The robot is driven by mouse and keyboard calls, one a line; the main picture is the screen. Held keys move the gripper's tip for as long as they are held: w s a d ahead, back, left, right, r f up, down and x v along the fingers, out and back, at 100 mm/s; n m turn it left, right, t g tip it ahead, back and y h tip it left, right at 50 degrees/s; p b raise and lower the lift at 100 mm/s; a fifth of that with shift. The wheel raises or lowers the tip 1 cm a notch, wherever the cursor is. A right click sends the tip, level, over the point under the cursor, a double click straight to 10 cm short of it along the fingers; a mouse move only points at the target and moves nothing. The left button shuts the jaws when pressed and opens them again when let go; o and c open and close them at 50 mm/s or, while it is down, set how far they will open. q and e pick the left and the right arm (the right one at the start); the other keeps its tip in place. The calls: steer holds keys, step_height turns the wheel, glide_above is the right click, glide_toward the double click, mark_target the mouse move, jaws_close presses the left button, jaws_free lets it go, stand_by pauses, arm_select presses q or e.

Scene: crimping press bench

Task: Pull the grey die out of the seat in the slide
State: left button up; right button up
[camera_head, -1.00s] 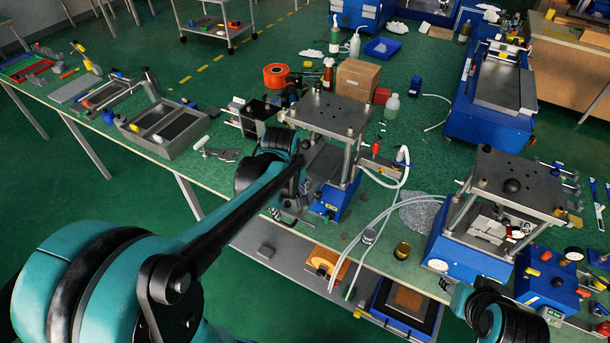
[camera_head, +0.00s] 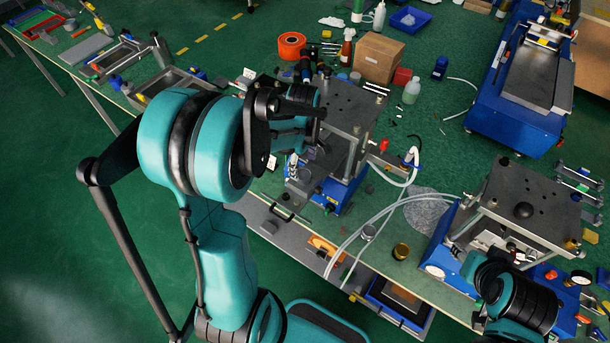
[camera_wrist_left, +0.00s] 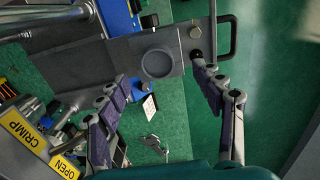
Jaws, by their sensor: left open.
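The grey slide (camera_wrist_left: 128,57) sticks out of the left press (camera_head: 350,115), with a black handle (camera_wrist_left: 228,40) at its outer end. A round grey disc, the grey die (camera_wrist_left: 158,63) as far as I can tell, sits in the slide's round seat. My left gripper (camera_wrist_left: 160,76) is open and empty. In the wrist view its fingers lie on either side of the disc, apart from it. In the head view my left arm partly hides the slide (camera_head: 308,186). My right arm is at lower right, by the second press; its fingers cannot be made out.
Yellow CRIMP and OPEN labels (camera_wrist_left: 20,128) and metal levers are at lower left of the wrist view. Pale hoses (camera_head: 385,215) run beside the press. A second press (camera_head: 525,195) stands at right. A cardboard box (camera_head: 380,57) and bottles stand behind. Open floor lies before the bench.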

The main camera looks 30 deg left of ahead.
mark_target(304, 175)
arm_select(q)
steer(key=f, duration=0.5)
steer(key=shift+w+a+b, duration=0.1)
steer(key=shift+w+b, duration=0.15)
steer(key=shift+b, duration=0.1)
steer(key=shift+r, duration=0.1)
jaws_close()
step_height(304, 175, up, 13)
steer(key=p, duration=0.3)
steer(key=shift+p, duration=0.4)
